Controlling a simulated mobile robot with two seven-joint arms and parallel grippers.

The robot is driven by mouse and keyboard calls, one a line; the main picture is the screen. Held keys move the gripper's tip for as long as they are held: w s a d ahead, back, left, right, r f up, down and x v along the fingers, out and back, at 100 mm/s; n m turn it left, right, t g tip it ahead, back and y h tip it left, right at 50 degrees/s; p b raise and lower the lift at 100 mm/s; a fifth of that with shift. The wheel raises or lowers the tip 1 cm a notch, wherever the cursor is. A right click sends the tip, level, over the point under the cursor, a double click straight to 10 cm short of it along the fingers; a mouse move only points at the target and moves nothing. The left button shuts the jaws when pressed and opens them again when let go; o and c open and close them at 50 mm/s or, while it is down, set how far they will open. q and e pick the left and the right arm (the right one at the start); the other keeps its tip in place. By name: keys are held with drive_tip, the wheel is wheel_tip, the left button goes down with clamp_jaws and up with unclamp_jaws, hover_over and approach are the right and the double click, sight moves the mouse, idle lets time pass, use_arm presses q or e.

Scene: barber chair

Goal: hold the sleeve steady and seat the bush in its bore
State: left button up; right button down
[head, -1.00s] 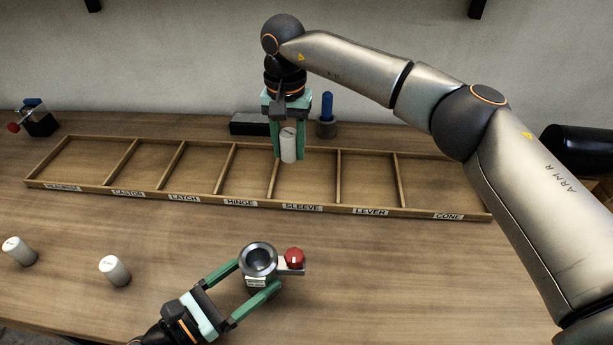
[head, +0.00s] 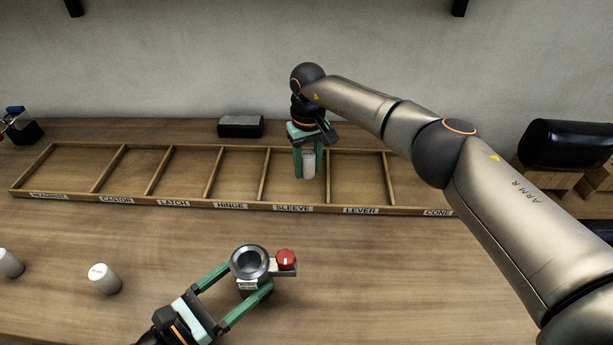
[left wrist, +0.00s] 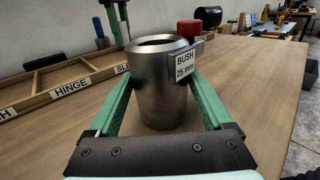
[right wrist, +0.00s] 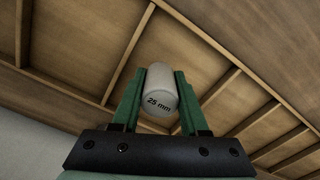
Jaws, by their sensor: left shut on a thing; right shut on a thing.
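The grey metal sleeve (head: 240,283) stands upright on the table with its open bore facing up and a red knob (head: 285,259) at its side. My left gripper (head: 246,279) is shut around it. In the left wrist view the sleeve (left wrist: 160,95) carries a label reading "BUSH 25 mm" and its bore looks empty. My right gripper (head: 306,172) is shut on a pale bush (head: 309,163) at the SLEEVE compartment, away from the sleeve. In the right wrist view the bush (right wrist: 159,90) reads "25 mm". I cannot tell its height above the tray.
The divided wooden tray (head: 130,199) spans the back of the table. Two more pale cylinders stand at the left, one nearer (head: 104,279) and one at the edge (head: 10,263). A black block (head: 240,126) lies behind the tray. Table between tray and sleeve is clear.

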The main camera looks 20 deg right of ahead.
sight(308, 177)
drive_tip(key=shift+f, duration=1.95)
drive_tip(key=shift+f, duration=0.15)
drive_tip(key=shift+c, duration=2.1)
unclamp_jaws()
